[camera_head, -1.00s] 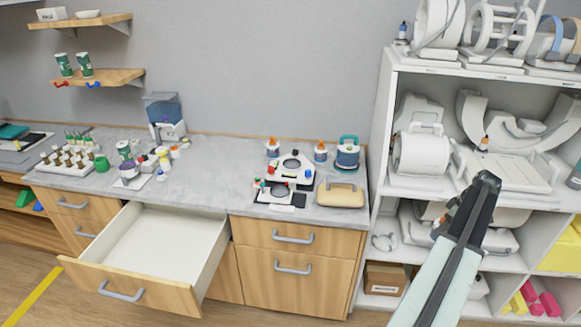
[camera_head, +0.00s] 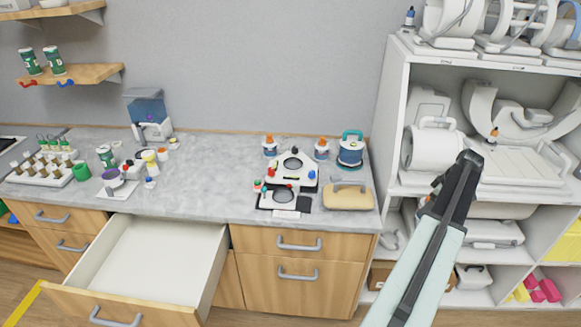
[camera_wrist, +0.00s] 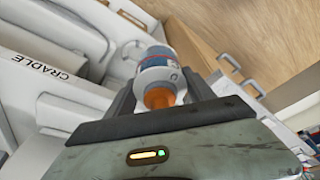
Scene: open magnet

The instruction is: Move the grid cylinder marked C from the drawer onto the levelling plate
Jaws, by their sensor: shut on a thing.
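In the wrist view my gripper (camera_wrist: 160,92) is shut on a white cylinder (camera_wrist: 156,62) with an orange end and a blue-and-red band. A small dark mark on its white part looks like a C or an O. On the counter stands a white plate (camera_head: 291,174) with a round opening and coloured knobs, likely the levelling plate.
A second, dark-based device (camera_head: 283,198) sits just in front of the plate, with a tan case (camera_head: 347,197) to the right. Orange-topped cylinders (camera_head: 270,146) and a blue canister (camera_head: 350,150) stand behind. The shelf unit (camera_head: 392,110) is close to my arm. The counter's middle is clear.

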